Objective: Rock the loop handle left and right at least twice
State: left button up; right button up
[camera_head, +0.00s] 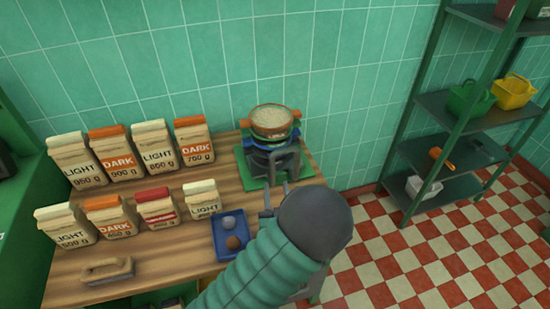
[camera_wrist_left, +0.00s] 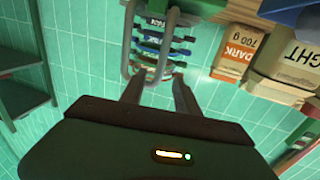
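A stacked device stands on a green base (camera_head: 255,181) at the wooden table's far right corner. Its grey loop handle (camera_head: 290,158) is at the front right of the stack, below a round pan of pale grains (camera_head: 272,119). My left gripper (camera_head: 277,194) is just in front of the handle. In the left wrist view the loop handle (camera_wrist_left: 128,45) rises beyond my left gripper (camera_wrist_left: 158,90), whose fingers are apart with nothing seen gripped between them. Whether a finger touches the handle I cannot tell. My right gripper is not in view.
Several labelled LIGHT and DARK bags (camera_head: 115,155) stand in two rows on the left. A wooden-handled block (camera_head: 107,270) lies front left. A shelf rack (camera_head: 440,140) stands at right.

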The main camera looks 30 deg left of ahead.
aim_at(273, 167)
pick_arm(q)
jog(key=x, duration=1.2)
jog(key=shift+a, duration=0.15)
jog(key=shift+w+a+r, duration=0.15)
jog(key=shift+w+a, duration=0.15)
jog(key=shift+a, duration=0.1)
jog(key=shift+c, duration=0.4)
jog(key=shift+w, duration=0.1)
grip_shut()
